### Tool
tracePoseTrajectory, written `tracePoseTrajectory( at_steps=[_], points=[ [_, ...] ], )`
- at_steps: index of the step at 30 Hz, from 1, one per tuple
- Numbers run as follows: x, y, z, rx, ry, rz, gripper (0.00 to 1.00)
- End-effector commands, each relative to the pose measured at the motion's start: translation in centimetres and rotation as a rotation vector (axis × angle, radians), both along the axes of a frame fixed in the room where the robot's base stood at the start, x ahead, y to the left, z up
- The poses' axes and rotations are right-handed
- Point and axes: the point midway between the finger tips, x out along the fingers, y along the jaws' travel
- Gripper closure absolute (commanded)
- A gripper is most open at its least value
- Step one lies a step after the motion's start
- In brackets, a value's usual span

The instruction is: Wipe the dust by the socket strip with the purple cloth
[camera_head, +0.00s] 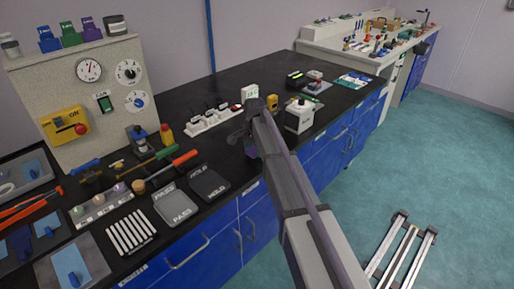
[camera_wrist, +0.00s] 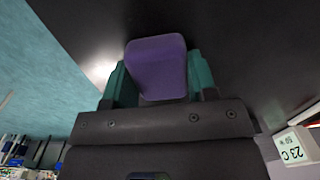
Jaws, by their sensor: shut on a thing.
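The purple cloth (camera_wrist: 157,68) is a folded pad, clamped between the teal fingers of my gripper (camera_wrist: 155,88) in the wrist view. The black countertop lies beyond it; whether the cloth touches it I cannot tell. In the head view the end of my arm is over the counter beside the white socket strip (camera_head: 212,118), at the strip's right end. No dust can be told clearly; a pale patch (camera_wrist: 101,72) left of the cloth in the wrist view may be glare.
A white 23 C display (camera_head: 251,91) stands just behind my arm and shows in the wrist view (camera_wrist: 295,147). A yellow device (camera_head: 272,102) and a white box with a black knob (camera_head: 299,116) stand to the right. The black counter (camera_head: 225,88) behind the strip is clear.

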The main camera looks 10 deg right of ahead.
Motion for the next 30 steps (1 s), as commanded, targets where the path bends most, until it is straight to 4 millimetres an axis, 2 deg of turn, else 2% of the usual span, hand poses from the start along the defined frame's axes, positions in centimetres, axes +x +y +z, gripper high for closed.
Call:
tracePoseTrajectory(
  at_steps=[5, 12, 20, 30],
  points=[
    [0.4, -0.5, 0.0, -0.001, -0.001, -0.001, 0.67],
    [1.8, -2.6, 0.1, -0.001, -0.001, -0.001, 0.67],
    [2.2, -3.2, 0.0, -0.001, -0.001, -0.001, 0.67],
    [3.8, -5.7, -0.2, -0.002, -0.001, -0.001, 0.67]
  ],
)
